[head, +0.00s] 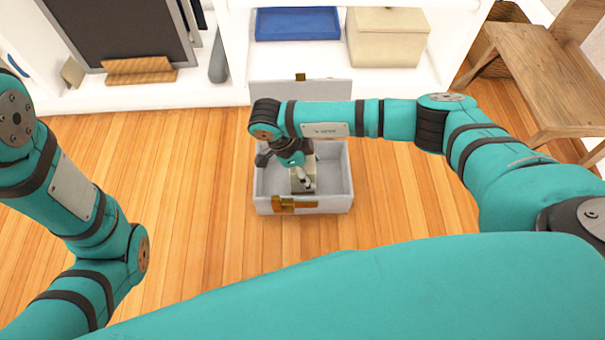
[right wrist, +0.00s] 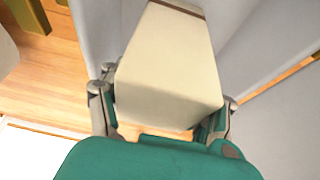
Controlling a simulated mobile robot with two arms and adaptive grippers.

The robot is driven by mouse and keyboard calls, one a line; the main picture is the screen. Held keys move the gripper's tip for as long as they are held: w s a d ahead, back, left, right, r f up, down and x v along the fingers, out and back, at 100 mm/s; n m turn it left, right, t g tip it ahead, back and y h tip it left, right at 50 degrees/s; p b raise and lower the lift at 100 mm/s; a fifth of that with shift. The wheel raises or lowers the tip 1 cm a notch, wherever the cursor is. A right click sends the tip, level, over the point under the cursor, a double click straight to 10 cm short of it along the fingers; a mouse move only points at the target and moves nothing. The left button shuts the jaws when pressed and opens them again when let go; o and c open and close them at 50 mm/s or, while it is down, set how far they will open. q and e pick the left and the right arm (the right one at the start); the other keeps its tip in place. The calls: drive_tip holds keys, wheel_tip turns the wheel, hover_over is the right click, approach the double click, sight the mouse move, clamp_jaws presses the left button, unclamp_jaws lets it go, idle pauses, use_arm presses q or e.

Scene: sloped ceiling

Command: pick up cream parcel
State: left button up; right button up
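The cream parcel (right wrist: 165,65) is a pale block that fills the middle of the right wrist view. In the head view its top (head: 303,184) shows inside the open grey box (head: 340,190) on the floor. My right gripper (head: 304,178) reaches down into the box over the parcel. In the right wrist view its fingers (right wrist: 163,100) lie on either side of the parcel, close to its sides. Whether both fingers press on it is not clear. My left arm is at the left of the head view; its gripper is out of the picture.
The box's raised lid (head: 300,92) is at its far side, and a brass latch (head: 290,204) is on its near wall. A white shelf (head: 390,78) with a blue tray (head: 298,24) and a cream carton (head: 388,38) stands behind. A wooden chair (head: 545,75) is at right. Floor beside the box is clear.

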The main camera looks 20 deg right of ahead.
drive_tip(key=c, duration=0.5)
